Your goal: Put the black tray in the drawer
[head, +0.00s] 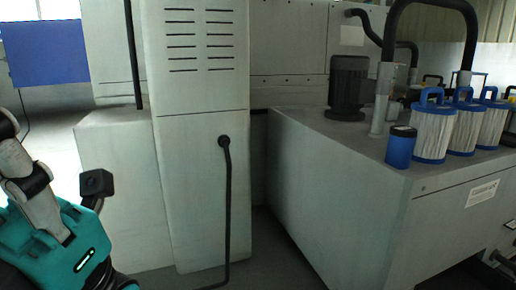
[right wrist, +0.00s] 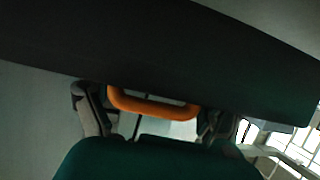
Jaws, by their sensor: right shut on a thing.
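In the right wrist view a large dark, nearly black slab, which looks like the black tray (right wrist: 160,55), fills the upper part close to the camera. An orange handle-like loop (right wrist: 155,105) shows under its edge, between the two fingers of my right gripper (right wrist: 155,116). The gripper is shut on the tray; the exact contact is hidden. The rest of the tray is cut off by the frame. My left gripper is out of view; only arm links show at the left of the head view. No open drawer shows clearly.
A grey bench (head: 330,165) stands at the right, bearing a dark motor (head: 348,88), a blue canister (head: 401,148) and several white pleated filters with blue caps (head: 433,135). A tall pale cabinet (head: 195,180) with a black hose (head: 227,200) stands mid-left. A narrow floor gap lies between them.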

